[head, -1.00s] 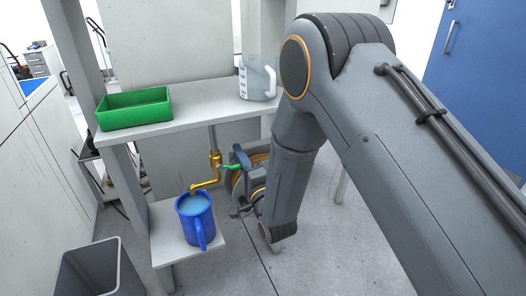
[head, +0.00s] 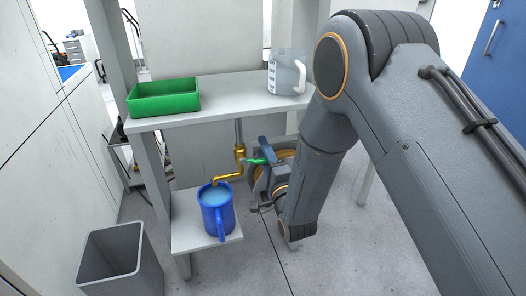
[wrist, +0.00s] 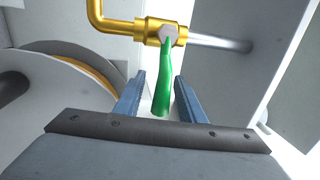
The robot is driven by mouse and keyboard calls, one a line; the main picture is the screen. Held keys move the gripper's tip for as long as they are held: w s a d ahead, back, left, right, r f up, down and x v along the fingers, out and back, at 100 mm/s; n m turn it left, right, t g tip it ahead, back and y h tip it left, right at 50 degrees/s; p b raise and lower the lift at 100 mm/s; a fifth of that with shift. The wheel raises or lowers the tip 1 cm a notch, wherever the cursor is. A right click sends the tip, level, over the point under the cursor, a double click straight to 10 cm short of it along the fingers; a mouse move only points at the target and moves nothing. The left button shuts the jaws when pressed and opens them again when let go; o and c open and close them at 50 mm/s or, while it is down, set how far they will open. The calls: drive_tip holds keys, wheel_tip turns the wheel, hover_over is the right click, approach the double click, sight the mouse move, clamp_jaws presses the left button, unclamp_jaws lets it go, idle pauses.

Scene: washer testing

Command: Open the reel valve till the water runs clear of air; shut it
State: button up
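The reel valve is a brass tap with a green lever (head: 256,161) on a pipe under the shelf. In the wrist view the brass body (wrist: 153,31) is at the top, and the green lever (wrist: 162,85) points down between the fingers of my gripper (wrist: 158,90). My gripper is open, with a gap on both sides of the lever. In the head view my gripper (head: 266,154) is at the lever, partly hidden by my arm. The brass spout (head: 228,178) ends over a blue jug (head: 217,215) holding water. I cannot make out a running stream.
A hose reel (head: 258,190) stands behind my gripper and also shows at left in the wrist view (wrist: 50,75). The shelf (head: 225,98) above carries a green tray (head: 165,98) and a clear jug (head: 288,75). A grey bin (head: 120,260) stands at lower left.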

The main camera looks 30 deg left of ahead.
drive_tip(key=v, duration=0.7)
drive_tip(key=shift+s+d, duration=0.25)
drive_tip(key=shift+d, duration=0.05)
